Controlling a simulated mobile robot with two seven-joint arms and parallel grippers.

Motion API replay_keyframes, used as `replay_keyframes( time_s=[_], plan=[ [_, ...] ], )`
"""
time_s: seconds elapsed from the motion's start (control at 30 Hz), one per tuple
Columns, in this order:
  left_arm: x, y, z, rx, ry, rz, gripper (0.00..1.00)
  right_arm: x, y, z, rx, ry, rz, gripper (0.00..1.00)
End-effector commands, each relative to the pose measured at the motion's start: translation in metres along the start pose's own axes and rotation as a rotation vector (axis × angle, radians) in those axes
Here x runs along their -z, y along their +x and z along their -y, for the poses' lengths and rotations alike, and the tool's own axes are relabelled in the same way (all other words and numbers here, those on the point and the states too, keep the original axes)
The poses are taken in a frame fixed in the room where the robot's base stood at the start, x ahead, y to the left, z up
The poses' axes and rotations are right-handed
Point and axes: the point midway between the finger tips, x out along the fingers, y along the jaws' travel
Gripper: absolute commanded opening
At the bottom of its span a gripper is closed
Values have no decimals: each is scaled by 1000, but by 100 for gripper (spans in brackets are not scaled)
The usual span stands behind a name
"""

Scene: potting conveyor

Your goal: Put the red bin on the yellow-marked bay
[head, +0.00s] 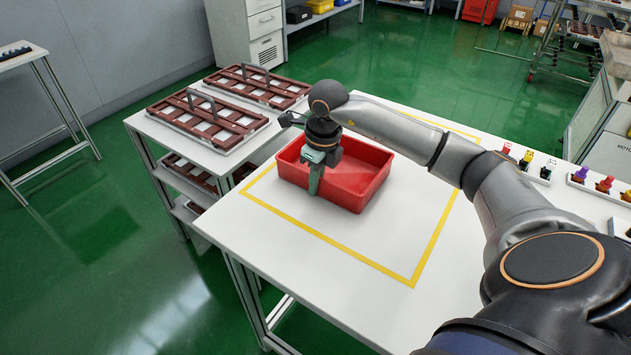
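The red bin (365,188) is an open, shallow box near the middle of the head view. It sits on the white table inside the yellow-marked bay (432,245), toward its left side. Its left corner comes close to the bay's left line, and whether it overlaps that line is hidden. My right gripper (315,182) points down at the bin's near-left wall. One finger shows in front of the wall; whether the other is inside, and whether they clamp the wall, cannot be seen. My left gripper is out of view.
The white table (278,235) is bare in front of the bin. Brown slatted trays with handles (208,118) lie on a rack at the left. Several small coloured items (605,184) stand along the right edge. Green floor surrounds the table.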

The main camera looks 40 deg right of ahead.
Motion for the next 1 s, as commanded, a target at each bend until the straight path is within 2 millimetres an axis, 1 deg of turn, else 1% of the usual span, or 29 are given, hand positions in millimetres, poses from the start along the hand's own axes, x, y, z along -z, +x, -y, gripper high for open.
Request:
replay_keyframes(
  time_s=[0.17,0.27,0.3,0.57,0.83,0.93,1.0],
  plan=[
    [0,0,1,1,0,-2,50,-1,-1,0,1,0,3,0],
    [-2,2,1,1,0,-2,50,0,2,0,1,0,3,0],
    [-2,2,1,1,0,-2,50,0,3,0,0,0,2,6],
    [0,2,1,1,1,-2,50,0,2,0,0,1,2,35],
    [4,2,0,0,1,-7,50,0,0,0,0,1,2,35],
    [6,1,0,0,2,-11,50,-1,-8,0,1,1,4,35],
    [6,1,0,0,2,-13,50,-2,-18,1,2,1,6,35]
  ],
)
